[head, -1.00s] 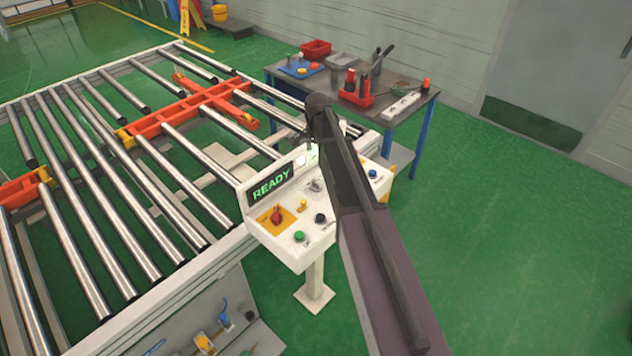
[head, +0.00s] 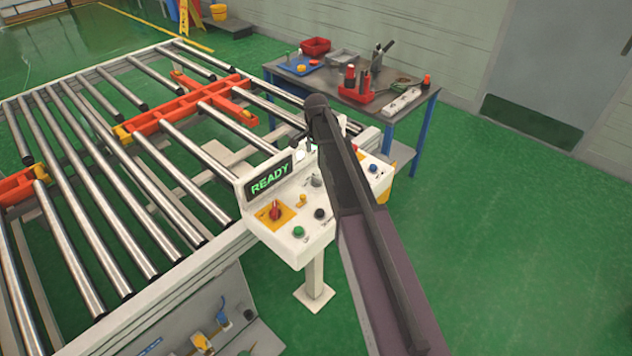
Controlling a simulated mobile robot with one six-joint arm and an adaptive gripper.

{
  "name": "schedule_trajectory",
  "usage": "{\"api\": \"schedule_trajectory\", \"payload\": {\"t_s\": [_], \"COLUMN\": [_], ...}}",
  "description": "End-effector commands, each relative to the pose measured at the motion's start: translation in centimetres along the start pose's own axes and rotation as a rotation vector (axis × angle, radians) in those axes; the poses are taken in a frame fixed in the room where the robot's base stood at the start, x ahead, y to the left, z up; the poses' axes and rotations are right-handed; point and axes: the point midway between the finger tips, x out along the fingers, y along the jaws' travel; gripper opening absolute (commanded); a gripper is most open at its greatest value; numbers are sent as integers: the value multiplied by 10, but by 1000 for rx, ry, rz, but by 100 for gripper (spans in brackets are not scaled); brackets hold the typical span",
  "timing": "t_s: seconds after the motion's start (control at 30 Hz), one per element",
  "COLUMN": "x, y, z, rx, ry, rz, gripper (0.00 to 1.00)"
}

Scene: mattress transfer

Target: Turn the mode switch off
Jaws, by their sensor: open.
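A white control panel (head: 288,240) on a post stands beside the roller table, its display (head: 270,178) reading READY. It carries a red rotary switch (head: 275,211) on a yellow plate, a grey selector knob (head: 316,181), a small yellow toggle (head: 302,200), a black knob (head: 320,213) and a green button (head: 298,231). The labels are too small to read, so I cannot tell which one is the mode switch. My gripper (head: 303,137) is open above the back of the panel, mostly hidden behind my dark arm. I see nothing held. My arm also covers part of the panel's right side.
A blue button (head: 373,168) shows right of my arm. Behind the panel, a workbench (head: 330,88) holds a red tool holder (head: 358,97), a grey tray (head: 345,58) and a red bin (head: 315,47). The roller table (head: 150,262) fills the left. Green floor at right is clear.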

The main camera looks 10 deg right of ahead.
Motion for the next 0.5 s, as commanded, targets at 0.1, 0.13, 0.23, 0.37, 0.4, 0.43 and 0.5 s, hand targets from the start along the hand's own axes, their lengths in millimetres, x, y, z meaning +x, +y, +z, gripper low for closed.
{"api": "schedule_trajectory", "payload": {"t_s": [0.1,0.13,0.23,0.37,0.4,0.43,0.5], "x": [14,16,23,33,36,38,44], "y": [0,0,0,0,0,0,0], "z": [0,0,0,0,1,1,1], "rx": [0,0,0,-1,-1,-1,-1], "ry": [0,0,0,0,0,0,0], "rz": [0,0,0,0,0,0,0], "gripper": [93,93,93,93,93,93,93]}}
